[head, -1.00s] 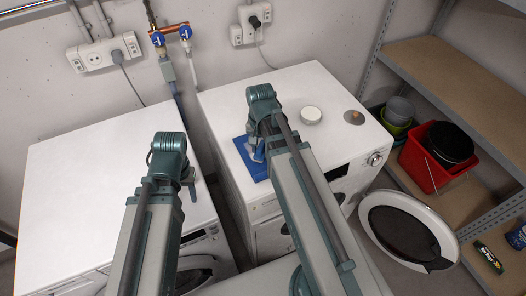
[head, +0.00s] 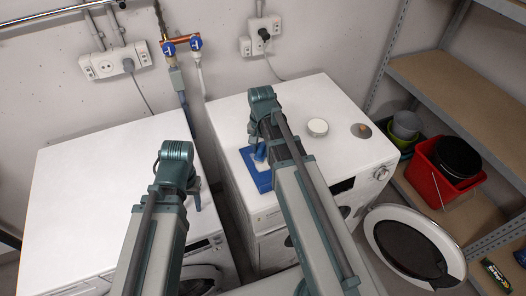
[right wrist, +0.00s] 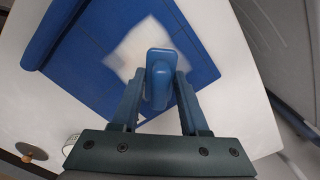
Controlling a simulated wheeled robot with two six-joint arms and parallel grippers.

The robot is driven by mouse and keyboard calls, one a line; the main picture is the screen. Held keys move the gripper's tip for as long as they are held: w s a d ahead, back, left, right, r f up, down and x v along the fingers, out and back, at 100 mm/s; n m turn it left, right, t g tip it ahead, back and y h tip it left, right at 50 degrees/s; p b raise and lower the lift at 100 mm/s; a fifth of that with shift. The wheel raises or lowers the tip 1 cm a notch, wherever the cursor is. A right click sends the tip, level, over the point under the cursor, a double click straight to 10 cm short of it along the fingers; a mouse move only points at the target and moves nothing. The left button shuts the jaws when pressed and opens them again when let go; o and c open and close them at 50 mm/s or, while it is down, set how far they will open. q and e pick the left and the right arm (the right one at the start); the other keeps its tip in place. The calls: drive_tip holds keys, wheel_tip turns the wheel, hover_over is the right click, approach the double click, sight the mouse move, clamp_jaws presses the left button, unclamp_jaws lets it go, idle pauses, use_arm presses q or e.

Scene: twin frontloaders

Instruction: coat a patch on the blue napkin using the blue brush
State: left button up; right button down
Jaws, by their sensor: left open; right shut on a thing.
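The blue napkin (head: 262,184) lies on top of the right-hand washing machine, partly hidden by my right arm. In the right wrist view the napkin (right wrist: 75,65) carries a whitish, soft-edged patch (right wrist: 150,42). My left gripper (head: 193,194) is open and empty near the right edge of the left-hand machine.
A white round object (head: 317,127) and a brown disc with a knob (head: 361,131) stand behind and right of the napkin. The left machine's top (head: 90,165) is clear. An open round door (head: 415,245) stands at right, by shelves with a red bucket (head: 445,180).

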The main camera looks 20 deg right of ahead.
drive_tip(key=shift+w, duration=0.1)
use_arm(q)
drive_tip(key=shift+f, duration=0.1)
use_arm(e)
drive_tip(key=shift+w+a, duration=0.1)
drive_tip(key=shift+w, duration=1.4)
drive_tip(key=shift+d, duration=0.65)
drive_tip(key=shift+s, duration=0.1)
drive_tip(key=shift+s+d+f, duration=0.1)
drive_tip(key=shift+s, duration=1.4)
drive_tip(key=shift+s, duration=0.15)
